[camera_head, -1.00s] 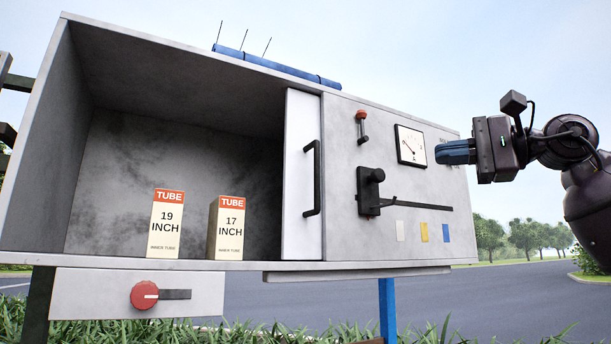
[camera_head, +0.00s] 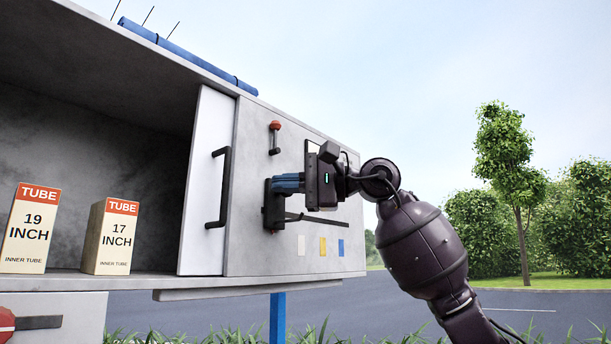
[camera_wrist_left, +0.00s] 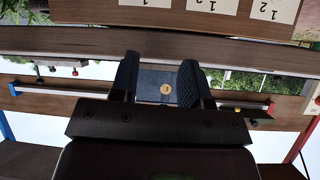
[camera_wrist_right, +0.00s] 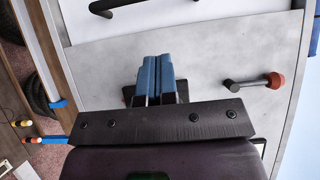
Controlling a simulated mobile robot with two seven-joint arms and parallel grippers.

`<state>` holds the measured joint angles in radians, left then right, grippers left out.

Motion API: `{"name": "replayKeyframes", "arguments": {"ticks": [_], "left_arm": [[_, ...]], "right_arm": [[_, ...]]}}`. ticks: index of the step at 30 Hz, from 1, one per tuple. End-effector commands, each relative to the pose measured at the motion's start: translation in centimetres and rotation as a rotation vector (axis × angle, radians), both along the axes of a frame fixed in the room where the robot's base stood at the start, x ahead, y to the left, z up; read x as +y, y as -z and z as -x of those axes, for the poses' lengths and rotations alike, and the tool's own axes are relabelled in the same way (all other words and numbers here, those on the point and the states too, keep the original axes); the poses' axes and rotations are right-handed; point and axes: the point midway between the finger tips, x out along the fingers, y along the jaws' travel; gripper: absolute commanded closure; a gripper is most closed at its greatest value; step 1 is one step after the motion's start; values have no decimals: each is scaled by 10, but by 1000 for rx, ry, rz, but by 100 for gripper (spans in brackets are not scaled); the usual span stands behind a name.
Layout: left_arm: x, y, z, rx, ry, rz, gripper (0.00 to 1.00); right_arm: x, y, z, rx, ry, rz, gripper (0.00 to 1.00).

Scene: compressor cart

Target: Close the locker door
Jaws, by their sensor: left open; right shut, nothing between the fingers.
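The locker is a grey cabinet with a wide open compartment on its left. Its white door (camera_head: 206,185) is slid to the right end of the opening, beside the grey control panel, and carries a black upright bar handle (camera_head: 222,190). The handle also shows at the top of the right wrist view (camera_wrist_right: 122,5). My right gripper (camera_head: 276,184) is shut and empty, in front of the panel to the right of the handle, over the black lever block. It is apart from the handle. My left gripper (camera_wrist_left: 163,75) is open and shows only in its own wrist view.
Inside the compartment stand a 19 inch tube box (camera_head: 31,230) and a 17 inch tube box (camera_head: 110,237). The panel has a red-tipped toggle (camera_head: 275,137) and a black lever (camera_head: 310,218). A red knob (camera_head: 6,325) sits lower left.

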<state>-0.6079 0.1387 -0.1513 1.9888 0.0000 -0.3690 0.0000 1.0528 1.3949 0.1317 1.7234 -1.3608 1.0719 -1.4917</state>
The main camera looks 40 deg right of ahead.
Motion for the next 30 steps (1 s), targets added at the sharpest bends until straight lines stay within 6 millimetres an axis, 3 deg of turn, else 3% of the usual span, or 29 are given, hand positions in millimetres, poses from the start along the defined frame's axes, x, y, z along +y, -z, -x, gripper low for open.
{"name": "replayKeyframes", "arguments": {"ticks": [6,15,30], "left_arm": [[0,-18,-5,-14,2,-1,57],[1,-26,-8,-22,5,-4,57],[1,-25,-6,-16,3,-4,57]], "right_arm": [[25,-3,-29,0,-5,-1,100],[57,-1,-31,0,-2,0,100],[62,0,-32,0,-1,0,100]]}}
